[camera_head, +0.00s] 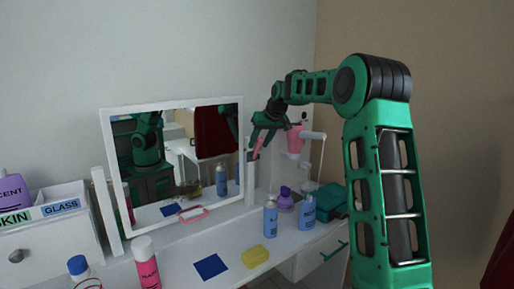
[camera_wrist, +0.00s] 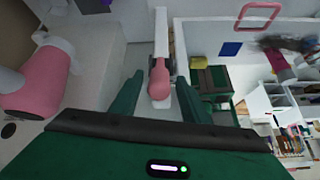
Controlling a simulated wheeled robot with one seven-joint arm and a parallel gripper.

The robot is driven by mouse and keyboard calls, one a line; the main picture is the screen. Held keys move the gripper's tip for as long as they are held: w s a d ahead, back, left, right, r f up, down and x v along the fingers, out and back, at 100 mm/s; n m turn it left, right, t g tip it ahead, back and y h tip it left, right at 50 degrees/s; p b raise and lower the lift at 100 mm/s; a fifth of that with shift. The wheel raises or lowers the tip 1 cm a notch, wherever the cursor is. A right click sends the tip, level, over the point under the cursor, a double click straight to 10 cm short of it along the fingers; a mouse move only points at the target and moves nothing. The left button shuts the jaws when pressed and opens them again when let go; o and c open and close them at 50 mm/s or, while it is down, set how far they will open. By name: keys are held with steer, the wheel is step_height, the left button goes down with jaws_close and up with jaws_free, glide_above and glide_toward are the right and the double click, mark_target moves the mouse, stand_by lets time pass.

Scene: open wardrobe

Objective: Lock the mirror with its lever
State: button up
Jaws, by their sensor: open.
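The white-framed mirror (camera_head: 172,105) stands tilted between posts on the white dresser top, its glass reflecting my green arm and the room. A pink lever (camera_head: 258,148) sits at its right side by the right post. In the wrist view the lever (camera_wrist: 159,82) lies between my two fingers, with a gap visible on each side. My gripper (camera_head: 263,133) is open at the mirror's right edge. It also shows open in the wrist view (camera_wrist: 158,90). Whether the lever touches either finger farther down is hidden.
A pink hair dryer (camera_head: 295,139) on a white stand is close right of my gripper. Blue bottles (camera_head: 270,219), a purple bottle (camera_head: 285,200) and a teal box (camera_head: 330,200) stand below. A yellow sponge (camera_head: 255,256) and blue cloth (camera_head: 211,267) lie in front.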

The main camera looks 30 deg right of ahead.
steer(key=v, duration=0.9)
steer(key=shift+a, duration=0.1)
steer(key=s+a+f+m+g, duration=0.2)
steer(key=s+f, duration=0.5)
steer(key=s, duration=1)
steer(key=s+a+f+m+g, duration=0.2)
steer(key=s+f, duration=0.5)
steer(key=s, duration=1.1)
steer(key=s+a+f+m+g, duration=0.2)
steer(key=s+f, duration=0.5)
steer(key=s, duration=1)
steer(key=shift+s+a+g+h, duration=0.3)
steer(key=shift+s+a+g, duration=0.05)
steer(key=shift+a+g, duration=0.05)
